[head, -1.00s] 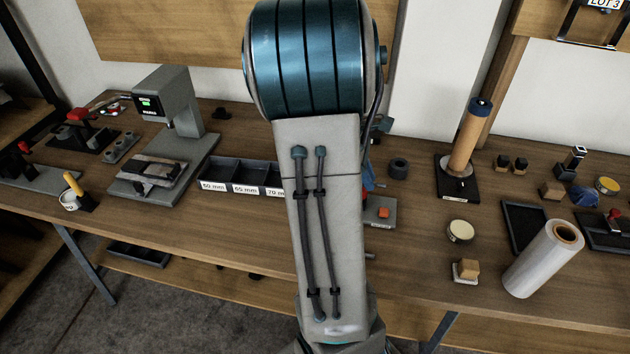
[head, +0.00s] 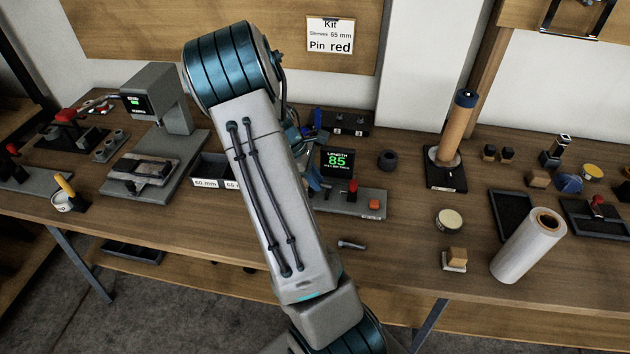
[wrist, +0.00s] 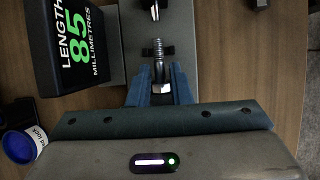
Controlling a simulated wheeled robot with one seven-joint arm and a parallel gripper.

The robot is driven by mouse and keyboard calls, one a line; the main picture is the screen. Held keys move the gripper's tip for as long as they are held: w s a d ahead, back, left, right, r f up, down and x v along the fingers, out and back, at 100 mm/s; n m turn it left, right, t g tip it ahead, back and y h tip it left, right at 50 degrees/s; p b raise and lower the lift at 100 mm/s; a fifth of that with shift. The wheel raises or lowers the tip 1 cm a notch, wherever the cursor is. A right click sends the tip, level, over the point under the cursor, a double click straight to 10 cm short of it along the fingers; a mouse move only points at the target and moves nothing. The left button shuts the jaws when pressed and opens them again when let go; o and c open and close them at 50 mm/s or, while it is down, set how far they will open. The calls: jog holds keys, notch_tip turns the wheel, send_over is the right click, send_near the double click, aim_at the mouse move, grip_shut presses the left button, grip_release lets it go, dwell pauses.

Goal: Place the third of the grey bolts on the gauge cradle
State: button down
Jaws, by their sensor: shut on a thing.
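My gripper (wrist: 152,88) has blue fingers and is shut on a grey bolt (wrist: 158,50). The bolt's hex head is between the fingers and its threaded end points up the wrist view. It lies over the black cradle (wrist: 143,50) of the gauge; whether it rests there I cannot tell. A pointed metal tip (wrist: 154,10) is in line beyond it, apart from it. The gauge display (head: 336,163) reads 85 millimetres, also in the wrist view (wrist: 78,40). In the head view my arm hides the gripper's hold. Another grey bolt (head: 351,244) lies on the table in front of the gauge.
The gauge base (head: 350,200) carries a red button (head: 374,204). Labelled bins (head: 206,170) are left of my arm. A blue lid (wrist: 18,146) is near my gripper. A wrapped roll (head: 527,245) and black tray (head: 512,215) are farther right.

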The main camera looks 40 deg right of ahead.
jog(key=shift+f, duration=0.7)
jog(key=shift+f, duration=0.2)
jog(key=c, duration=1.3)
grip_release()
jog(key=shift+r, duration=0.1)
